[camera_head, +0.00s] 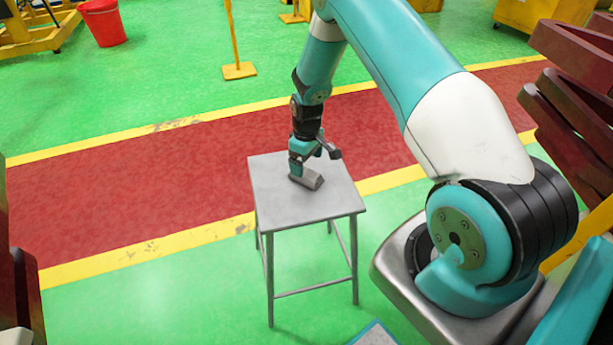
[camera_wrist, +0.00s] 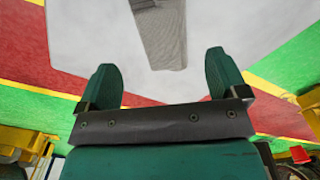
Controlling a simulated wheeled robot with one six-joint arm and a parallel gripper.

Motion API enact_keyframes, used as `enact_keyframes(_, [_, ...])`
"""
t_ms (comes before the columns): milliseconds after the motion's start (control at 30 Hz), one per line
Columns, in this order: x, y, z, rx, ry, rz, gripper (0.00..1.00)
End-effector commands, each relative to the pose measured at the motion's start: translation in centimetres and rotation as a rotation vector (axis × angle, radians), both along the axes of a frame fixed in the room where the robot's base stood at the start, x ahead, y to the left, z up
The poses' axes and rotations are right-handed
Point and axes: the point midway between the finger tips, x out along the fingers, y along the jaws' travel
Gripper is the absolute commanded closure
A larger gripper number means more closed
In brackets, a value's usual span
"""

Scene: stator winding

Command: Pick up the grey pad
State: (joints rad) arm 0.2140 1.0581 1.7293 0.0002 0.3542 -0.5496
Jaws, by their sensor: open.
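The grey pad (camera_head: 312,180) is a small block lying on the grey stool top (camera_head: 284,205), right by my gripper in the head view. My gripper (camera_head: 299,172) points down at the pad from above its left end. In the wrist view the pad (camera_wrist: 160,32) reaches in from the top edge, ahead of my gripper (camera_wrist: 160,85). The two teal fingers stand wide apart, with nothing between them but stool top. The pad's near end lies just beyond the fingertips, roughly in line with the gap. Its far end is cut off by the frame there.
The stool stands on green floor beside a red walkway (camera_head: 150,175) with yellow edge lines. Dark red stacked parts (camera_head: 575,105) rise at the right. A red bucket (camera_head: 103,22) and a yellow post (camera_head: 238,70) stand farther back. The stool top around the pad is clear.

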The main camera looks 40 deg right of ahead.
Motion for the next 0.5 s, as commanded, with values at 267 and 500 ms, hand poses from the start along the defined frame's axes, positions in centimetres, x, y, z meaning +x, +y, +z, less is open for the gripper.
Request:
enact_keyframes(267, [-0.4,0.3,-3.2,0.001,0.003,0.000,0.08])
enact_keyframes(500, [-0.3,0.2,-5.4,0.000,-0.001,0.000,0.08])
